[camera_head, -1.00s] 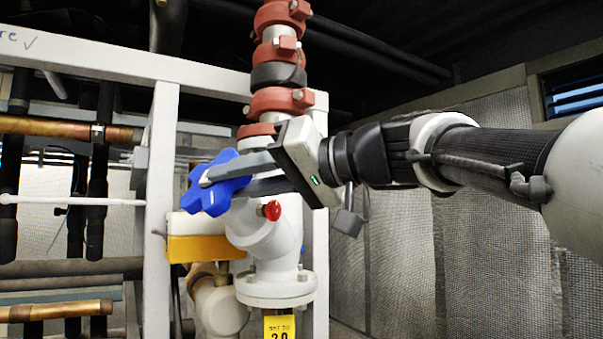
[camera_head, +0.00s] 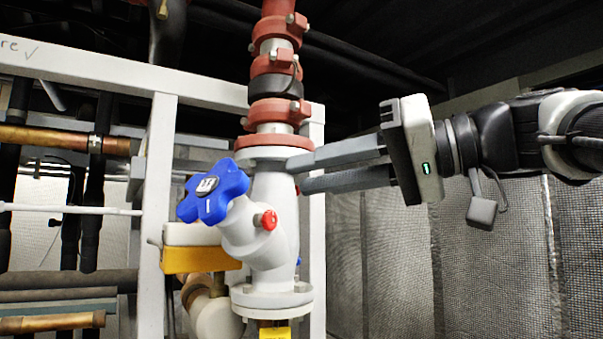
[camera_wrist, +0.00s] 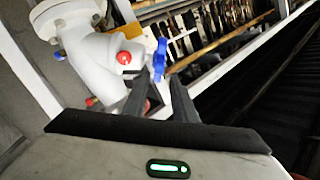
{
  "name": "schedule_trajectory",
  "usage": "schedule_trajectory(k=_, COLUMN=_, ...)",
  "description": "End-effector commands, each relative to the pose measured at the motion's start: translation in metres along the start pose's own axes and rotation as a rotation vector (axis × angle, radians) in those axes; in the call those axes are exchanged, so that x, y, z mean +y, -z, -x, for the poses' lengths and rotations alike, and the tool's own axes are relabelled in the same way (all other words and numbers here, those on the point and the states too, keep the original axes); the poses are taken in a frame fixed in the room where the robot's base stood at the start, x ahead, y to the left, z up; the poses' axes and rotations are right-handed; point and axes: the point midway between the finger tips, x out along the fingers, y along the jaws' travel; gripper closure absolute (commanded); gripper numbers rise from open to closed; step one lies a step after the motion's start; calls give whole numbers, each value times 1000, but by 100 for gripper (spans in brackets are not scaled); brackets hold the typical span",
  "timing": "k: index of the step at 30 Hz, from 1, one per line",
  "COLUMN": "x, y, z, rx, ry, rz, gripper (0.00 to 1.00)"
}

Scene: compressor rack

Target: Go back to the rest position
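My gripper (camera_head: 297,174) is to the right of the white valve body (camera_head: 272,215) in the head view. Its two grey fingers point left and stand apart with nothing between them. The blue star-shaped valve handle (camera_head: 213,191) is on the left side of the valve, clear of the fingers. In the wrist view the two dark fingers (camera_wrist: 155,88) also stand apart, and the blue handle (camera_wrist: 160,58) shows beyond their tips, edge-on. Whether the fingertips touch the valve body cannot be told.
Red pipe couplings (camera_head: 273,112) rise above the valve. A small red cap (camera_head: 268,220) sticks out of its side. A white frame post (camera_head: 155,215) and a yellow block (camera_head: 200,260) are to the left. The space right of the valve, below my arm, looks clear.

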Motion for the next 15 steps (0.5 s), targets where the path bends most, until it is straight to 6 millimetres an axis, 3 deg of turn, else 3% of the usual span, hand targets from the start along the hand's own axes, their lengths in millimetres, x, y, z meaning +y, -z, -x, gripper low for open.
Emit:
schedule_trajectory(k=10, x=5, y=-6, z=-1, rx=-13, ry=-22, rz=-22, gripper=75)
schedule_trajectory(k=13, x=25, y=-32, z=-4, rx=-57, ry=-108, rz=-91, gripper=75)
schedule_trajectory(k=15, x=48, y=-65, z=-5, rx=-112, ry=-211, rz=-159, gripper=75)
